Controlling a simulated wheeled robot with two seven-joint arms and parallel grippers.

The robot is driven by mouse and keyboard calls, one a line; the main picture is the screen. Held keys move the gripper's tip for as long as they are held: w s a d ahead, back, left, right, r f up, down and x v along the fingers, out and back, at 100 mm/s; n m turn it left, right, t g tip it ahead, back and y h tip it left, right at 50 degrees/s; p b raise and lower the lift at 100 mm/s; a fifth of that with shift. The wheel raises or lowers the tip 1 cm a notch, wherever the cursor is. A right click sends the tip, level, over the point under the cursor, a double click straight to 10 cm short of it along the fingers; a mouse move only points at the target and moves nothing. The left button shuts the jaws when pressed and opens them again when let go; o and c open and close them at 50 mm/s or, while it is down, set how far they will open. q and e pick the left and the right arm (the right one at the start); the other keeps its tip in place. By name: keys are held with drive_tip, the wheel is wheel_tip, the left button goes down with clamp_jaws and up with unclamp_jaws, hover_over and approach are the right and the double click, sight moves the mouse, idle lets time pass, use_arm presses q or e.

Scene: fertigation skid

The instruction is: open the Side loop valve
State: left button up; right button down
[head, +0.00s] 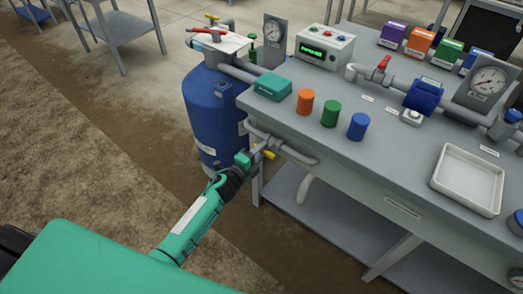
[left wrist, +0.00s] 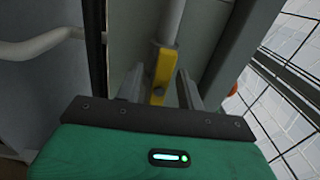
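A valve with a yellow handle (head: 269,154) sits on the grey pipe loop (head: 298,155) at the bench's front left side; I take it for the Side loop valve, though no label on it is readable. My left gripper (head: 258,152) is at this valve. In the left wrist view, the yellow handle (left wrist: 161,72) stands between the two fingers of my left gripper (left wrist: 162,92). The fingers are apart, with narrow gaps to the handle on both sides, so the gripper looks open around it. My right gripper is not in view.
A blue tank (head: 212,110) stands just behind the valve. On the grey bench (head: 330,145) are a teal box (head: 272,87), several coloured caps, a red-handled valve (head: 383,63) and a white tray (head: 468,180). Floor left of my arm is clear.

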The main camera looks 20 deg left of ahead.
use_arm(q)
drive_tip(key=v, duration=1.3)
drive_tip(key=shift+s, duration=0.1)
